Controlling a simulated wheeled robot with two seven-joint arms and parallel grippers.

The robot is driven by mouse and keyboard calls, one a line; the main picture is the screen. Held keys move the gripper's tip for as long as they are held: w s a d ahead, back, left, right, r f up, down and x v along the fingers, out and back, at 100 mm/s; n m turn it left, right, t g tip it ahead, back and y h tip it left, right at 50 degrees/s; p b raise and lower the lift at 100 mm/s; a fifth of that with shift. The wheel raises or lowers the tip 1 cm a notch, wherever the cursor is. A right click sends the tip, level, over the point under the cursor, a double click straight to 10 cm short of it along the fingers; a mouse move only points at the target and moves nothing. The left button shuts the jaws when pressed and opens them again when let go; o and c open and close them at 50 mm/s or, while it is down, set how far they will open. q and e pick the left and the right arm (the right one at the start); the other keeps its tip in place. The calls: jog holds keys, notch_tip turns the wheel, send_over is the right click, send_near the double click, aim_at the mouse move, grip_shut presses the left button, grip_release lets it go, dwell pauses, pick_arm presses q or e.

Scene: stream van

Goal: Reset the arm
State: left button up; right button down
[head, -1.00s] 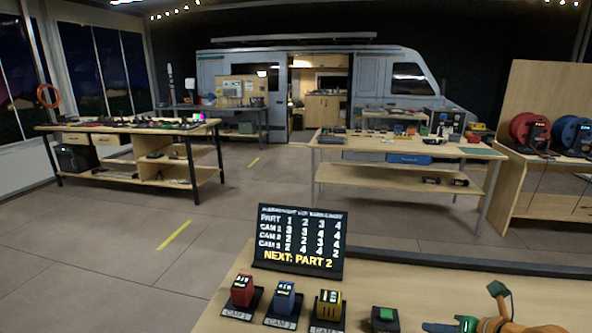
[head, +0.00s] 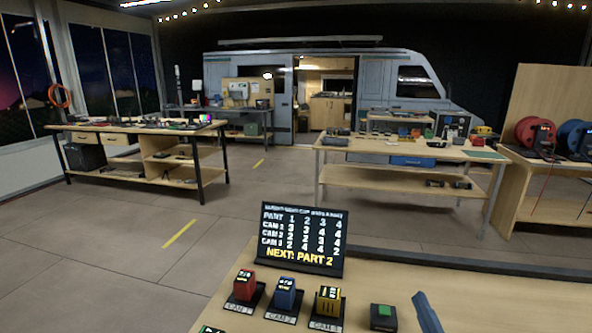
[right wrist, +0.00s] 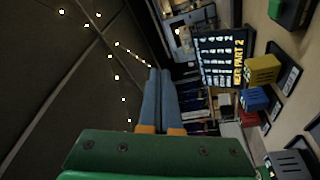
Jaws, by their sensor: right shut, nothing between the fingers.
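My right gripper (head: 427,312) shows at the bottom of the head view as a slim blue-grey finger shape over the near table, right of the green-topped block. In the right wrist view its two blue-grey fingers (right wrist: 163,76) lie together with nothing between them. The green wrist body (right wrist: 160,155) fills the bottom of that view. The gripper touches no object that I can see. My left gripper is not in view.
On the near table (head: 376,274) stand a black display board (head: 302,239), red (head: 245,284), blue (head: 285,293) and yellow (head: 328,300) blocks on dark stands, and a dark block with a green top (head: 383,317). Workbenches and a van (head: 420,75) lie beyond open floor.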

jog(key=s+f+m+g+h, duration=0.1)
jog(key=s+f+m+g, duration=0.2)
jog(key=f, duration=0.2)
jog(key=s+d+f+m+g+h, duration=0.1)
jog(key=s+f+m+g, duration=0.2)
jog(key=s+f, duration=0.1)
jog(key=s+f+m+g+h, duration=0.1)
jog(key=s+f+m+g, duration=0.2)
jog(key=f, duration=0.3)
jog(key=shift+s+d+f+m+g+h, duration=0.2)
jog(key=shift+s+f+m+g+h, duration=0.15)
jog(key=shift+m, duration=0.25)
jog(key=s+a+f+g+y, duration=0.2)
jog(key=s+a+f+g, duration=0.15)
jog(key=s, duration=0.25)
jog(key=s+a+f+g+y, duration=0.2)
jog(key=s+a+g, duration=0.15)
jog(key=s, duration=0.25)
notch_tip(320, 180, down, 16)
jog(key=s, duration=0.2)
jog(key=s+d+f+g, duration=0.1)
jog(key=s+f+g, duration=0.1)
jog(key=s+f, duration=0.9)
jog(key=shift+s+d+f, duration=0.25)
jog(key=shift+s+d, duration=0.05)
jog(key=shift+s, duration=0.45)
